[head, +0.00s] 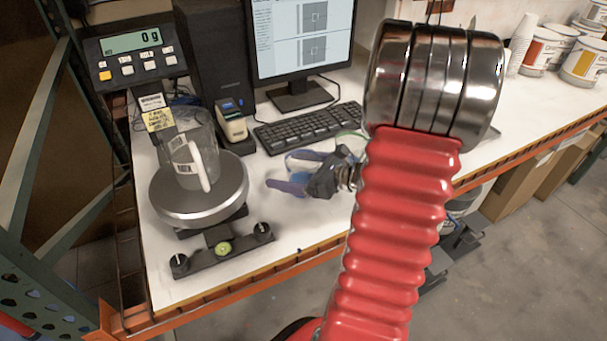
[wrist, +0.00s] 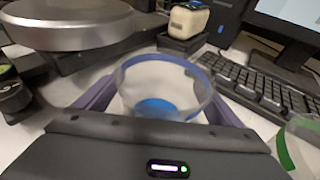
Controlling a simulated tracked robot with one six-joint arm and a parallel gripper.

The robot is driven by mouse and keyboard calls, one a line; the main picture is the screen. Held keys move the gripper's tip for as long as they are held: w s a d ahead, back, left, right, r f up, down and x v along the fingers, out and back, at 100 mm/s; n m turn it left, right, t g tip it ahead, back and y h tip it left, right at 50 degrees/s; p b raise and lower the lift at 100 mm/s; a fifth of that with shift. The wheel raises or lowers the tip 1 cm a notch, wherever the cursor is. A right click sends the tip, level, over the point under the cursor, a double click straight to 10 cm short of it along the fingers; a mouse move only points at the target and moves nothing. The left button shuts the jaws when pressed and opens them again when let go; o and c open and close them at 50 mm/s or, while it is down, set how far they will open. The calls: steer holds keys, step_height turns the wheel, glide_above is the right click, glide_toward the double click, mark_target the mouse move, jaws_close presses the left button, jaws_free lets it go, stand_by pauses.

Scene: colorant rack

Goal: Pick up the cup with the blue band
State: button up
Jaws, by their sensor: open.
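The clear cup with the blue band (wrist: 165,82) stands in the middle of the wrist view, with a blue patch at its bottom. My gripper (wrist: 158,92) is open, with one purple finger on each side of the cup. I cannot tell whether the fingers touch its wall. In the head view my gripper (head: 277,170) is low over the white bench, and the cup is hard to make out between the fingers. A clear cup with a green band (wrist: 298,148) stands to the right in the wrist view, outside the fingers.
A scale (head: 200,205) holds a clear jug (head: 190,160) on the left. A keyboard (head: 310,127), a monitor (head: 300,45) and a small yellow-and-white device (head: 234,125) stand behind my gripper. Paint cans (head: 585,62) stand at the far right.

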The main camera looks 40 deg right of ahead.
steer(key=shift+c, duration=0.3)
steer(key=c, duration=1.1)
steer(key=shift+c, duration=0.2)
steer(key=shift+r, duration=0.2)
step_height(320, 180, up, 10)
steer(key=shift+f, duration=0.25)
stand_by(0.5)
stand_by(0.7)
